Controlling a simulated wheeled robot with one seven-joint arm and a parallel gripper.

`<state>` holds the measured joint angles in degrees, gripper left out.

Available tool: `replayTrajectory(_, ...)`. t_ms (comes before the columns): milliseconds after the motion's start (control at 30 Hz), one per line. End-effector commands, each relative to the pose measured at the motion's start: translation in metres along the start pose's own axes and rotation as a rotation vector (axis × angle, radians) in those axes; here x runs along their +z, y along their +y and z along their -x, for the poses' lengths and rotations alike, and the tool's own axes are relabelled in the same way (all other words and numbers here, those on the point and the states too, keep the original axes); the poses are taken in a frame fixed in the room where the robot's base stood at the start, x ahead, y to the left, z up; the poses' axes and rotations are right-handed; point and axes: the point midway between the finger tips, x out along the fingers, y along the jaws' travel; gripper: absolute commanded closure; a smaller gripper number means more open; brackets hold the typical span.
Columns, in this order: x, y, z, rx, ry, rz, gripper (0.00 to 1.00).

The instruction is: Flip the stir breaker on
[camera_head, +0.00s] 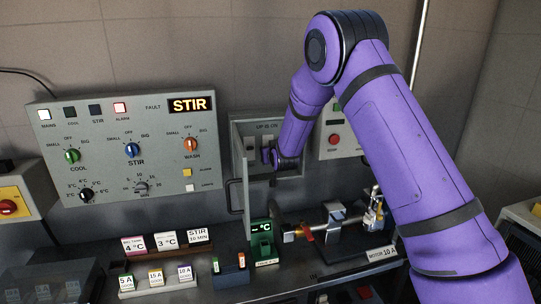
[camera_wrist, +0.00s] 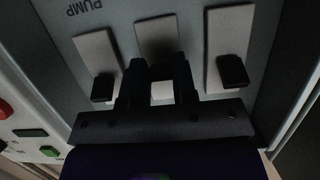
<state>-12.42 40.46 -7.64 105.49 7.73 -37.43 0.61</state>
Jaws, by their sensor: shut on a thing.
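The breaker box (camera_head: 268,123) stands open on the back wall, with "UP IS ON" above its switches. In the wrist view three pale breaker plates sit side by side: a left plate (camera_wrist: 96,50), a middle plate (camera_wrist: 156,32) and a right plate (camera_wrist: 230,40). The left black lever (camera_wrist: 103,88) and right black lever (camera_wrist: 232,70) stand at the lower ends of their plates. My gripper (camera_wrist: 160,82) is shut at the middle breaker, its fingers hiding most of that lever. It also shows inside the box in the head view (camera_head: 269,155). I cannot read which breaker is stir.
The box's open door (camera_head: 237,165) stands just left of my gripper. A control panel (camera_head: 125,150) with a lit STIR sign (camera_head: 188,105) is further left. A box with a red button (camera_head: 333,139) is to the right. The bench below holds labelled blocks and a motor assembly (camera_head: 340,225).

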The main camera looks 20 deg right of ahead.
Motion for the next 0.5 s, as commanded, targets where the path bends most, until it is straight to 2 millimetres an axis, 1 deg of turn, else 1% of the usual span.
replayTrajectory(33,-0.004,0.000,0.001,0.000,-0.038,-0.002,0.98)
replayTrajectory(300,-0.012,0.000,0.003,0.000,-0.268,0.000,0.98)
replayTrajectory(500,-0.017,-0.001,0.003,0.000,-0.403,0.000,0.98)
